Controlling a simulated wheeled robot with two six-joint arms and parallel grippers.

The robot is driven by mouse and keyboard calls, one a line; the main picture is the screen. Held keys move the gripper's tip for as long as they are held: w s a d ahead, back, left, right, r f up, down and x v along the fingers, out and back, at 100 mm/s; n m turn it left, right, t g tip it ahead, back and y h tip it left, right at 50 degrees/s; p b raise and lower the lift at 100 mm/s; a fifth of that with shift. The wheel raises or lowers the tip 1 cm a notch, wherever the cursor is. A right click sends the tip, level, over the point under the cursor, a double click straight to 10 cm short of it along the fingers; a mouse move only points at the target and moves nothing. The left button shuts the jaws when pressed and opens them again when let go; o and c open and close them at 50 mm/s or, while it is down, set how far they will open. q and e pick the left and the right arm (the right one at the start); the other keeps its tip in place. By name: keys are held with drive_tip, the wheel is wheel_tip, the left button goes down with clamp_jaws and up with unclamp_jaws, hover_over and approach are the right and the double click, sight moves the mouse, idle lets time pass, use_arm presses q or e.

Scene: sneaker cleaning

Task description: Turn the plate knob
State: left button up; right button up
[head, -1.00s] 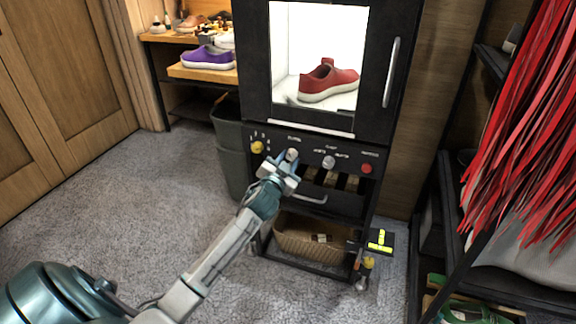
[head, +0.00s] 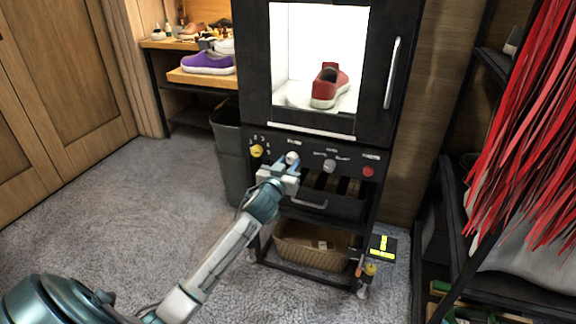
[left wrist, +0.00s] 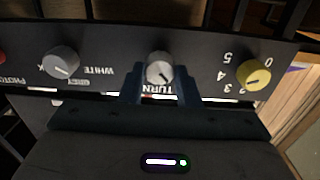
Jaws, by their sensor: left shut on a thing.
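The plate knob (head: 292,157) is a light grey knob on the black control panel, below the lit cabinet. It also shows in the left wrist view (left wrist: 159,69), above part of the label "TURN". My left gripper (head: 287,168) is at this knob, its two fingers on either side, shut on it. A red sneaker (head: 329,86) stands on a pale round plate (head: 298,98) inside the lit cabinet, its toe toward the front. My right gripper is out of view.
A yellow knob (head: 257,151) is left of the plate knob; a grey knob (head: 329,165) and a red button (head: 368,171) are to its right. A drawer handle (head: 309,204) and a wicker basket (head: 312,248) are below. Grey carpet is free at left.

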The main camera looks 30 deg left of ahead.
use_arm(q)
drive_tip(key=shift+f, duration=0.15)
drive_tip(key=o, duration=1)
drive_tip(key=v, duration=1.1)
drive_tip(key=shift+a, duration=0.1)
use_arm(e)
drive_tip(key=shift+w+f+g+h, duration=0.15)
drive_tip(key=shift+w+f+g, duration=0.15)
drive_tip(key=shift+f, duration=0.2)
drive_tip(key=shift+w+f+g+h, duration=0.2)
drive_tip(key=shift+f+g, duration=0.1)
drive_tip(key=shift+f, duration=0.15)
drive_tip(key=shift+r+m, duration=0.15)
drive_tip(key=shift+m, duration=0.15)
